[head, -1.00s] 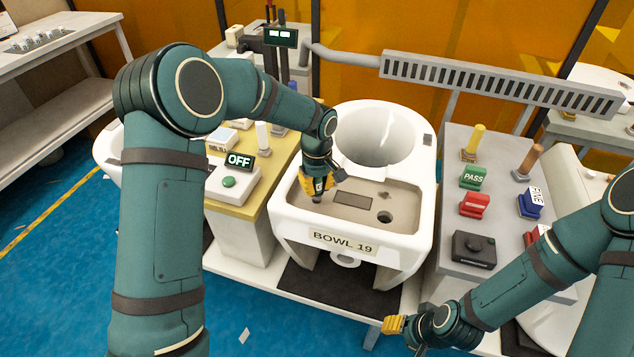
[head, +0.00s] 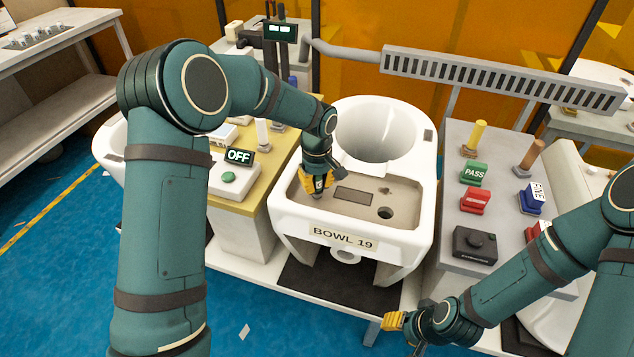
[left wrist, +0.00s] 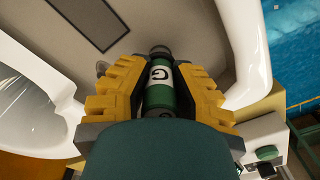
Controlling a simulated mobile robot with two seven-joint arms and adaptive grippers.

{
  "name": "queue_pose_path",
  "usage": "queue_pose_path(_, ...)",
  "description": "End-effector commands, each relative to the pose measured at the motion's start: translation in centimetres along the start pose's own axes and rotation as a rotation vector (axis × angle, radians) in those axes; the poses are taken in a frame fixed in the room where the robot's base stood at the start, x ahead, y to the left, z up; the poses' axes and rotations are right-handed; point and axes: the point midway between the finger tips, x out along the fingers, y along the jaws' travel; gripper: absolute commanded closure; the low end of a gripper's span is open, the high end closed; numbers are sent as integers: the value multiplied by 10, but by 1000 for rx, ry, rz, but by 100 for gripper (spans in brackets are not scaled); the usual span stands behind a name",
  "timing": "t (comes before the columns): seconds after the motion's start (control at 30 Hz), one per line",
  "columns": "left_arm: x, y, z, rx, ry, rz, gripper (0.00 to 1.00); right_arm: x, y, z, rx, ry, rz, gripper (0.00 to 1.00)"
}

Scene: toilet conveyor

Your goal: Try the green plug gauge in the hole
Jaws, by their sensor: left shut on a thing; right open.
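My left gripper (head: 317,188) is shut on the green plug gauge (left wrist: 160,105), a green cylinder with a white band lettered "G" in the left wrist view. It points the gauge down at the left part of the beige deck (head: 345,212) of the white toilet bowl (head: 425,200), labelled "BOWL 19". The gauge's lower end is at or near the deck; I cannot tell whether it is inside a hole. A dark round hole (head: 385,213) is open at the deck's right. My right gripper (head: 394,321) is open and empty, low in front of the bowl.
Right of the bowl, a grey table (head: 500,215) bears a green PASS stamp (head: 474,173), a red stamp (head: 475,201), a blue stamp (head: 531,198) and a black box (head: 475,245). On the left, a bench (head: 262,200) carries an OFF display (head: 239,157) and a green button (head: 228,177).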

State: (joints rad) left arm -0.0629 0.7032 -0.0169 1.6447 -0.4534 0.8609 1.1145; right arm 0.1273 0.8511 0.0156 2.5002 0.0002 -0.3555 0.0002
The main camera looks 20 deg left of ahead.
Motion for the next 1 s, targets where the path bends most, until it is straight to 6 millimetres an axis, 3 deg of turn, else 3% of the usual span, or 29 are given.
queue_pose_path(1.0, 5, 0, 0, 1, 0, 0, 100, 3, 1, 0, 0, 0, 0, 53)
